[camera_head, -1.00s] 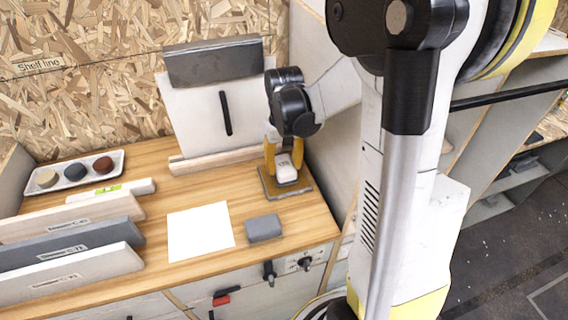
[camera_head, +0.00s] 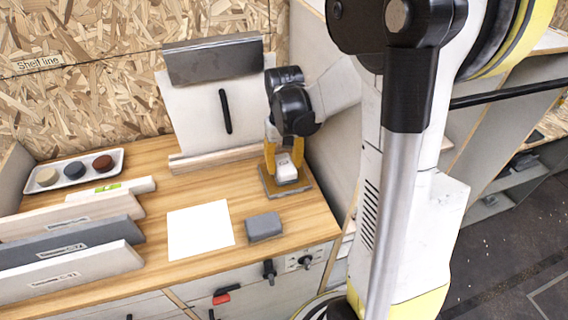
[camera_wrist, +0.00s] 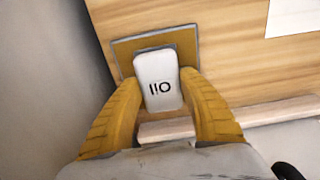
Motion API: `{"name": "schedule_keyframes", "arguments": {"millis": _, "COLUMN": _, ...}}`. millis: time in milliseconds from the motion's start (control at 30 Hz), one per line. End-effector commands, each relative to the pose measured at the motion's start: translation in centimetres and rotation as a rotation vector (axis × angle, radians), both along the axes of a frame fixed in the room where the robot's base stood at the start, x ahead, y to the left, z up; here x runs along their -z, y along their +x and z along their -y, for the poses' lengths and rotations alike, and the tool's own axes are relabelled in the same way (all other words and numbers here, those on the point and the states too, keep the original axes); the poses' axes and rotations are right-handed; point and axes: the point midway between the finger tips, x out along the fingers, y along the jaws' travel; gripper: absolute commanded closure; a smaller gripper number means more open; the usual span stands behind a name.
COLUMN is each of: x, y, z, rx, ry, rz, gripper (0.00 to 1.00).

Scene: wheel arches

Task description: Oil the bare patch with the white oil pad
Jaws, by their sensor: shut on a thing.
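The white oil pad (camera_head: 287,172) is a small block with rounded corners, between the yellow fingers of my gripper (camera_head: 284,155). In the wrist view the white oil pad (camera_wrist: 158,70) shows its dark "OIL" lettering upside down, and my gripper (camera_wrist: 162,98) is shut on its sides. The pad is over a flat, grey-edged tan square holder (camera_wrist: 125,43) on the bench, also seen in the head view (camera_head: 303,186). I cannot tell whether pad and holder touch. I cannot make out for certain which surface is the bare patch.
On the wooden bench (camera_head: 155,215) lie a white sheet (camera_head: 200,230) and a grey block (camera_head: 263,227). A pale panel (camera_head: 200,120) with a black bar leans behind. A tray (camera_head: 55,183) with three round pucks and several boards stand at left. A side wall is close on the gripper's right.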

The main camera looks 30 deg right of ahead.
Motion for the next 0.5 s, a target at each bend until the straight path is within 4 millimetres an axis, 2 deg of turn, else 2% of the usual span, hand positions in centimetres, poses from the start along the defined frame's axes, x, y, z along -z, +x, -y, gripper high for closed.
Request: {"name": "schedule_keyframes", "arguments": {"millis": 500, "x": 0.67, "y": 0.00, "z": 0.00, "rx": 0.000, "ry": 0.000, "rz": 0.000, "gripper": 0.77}}
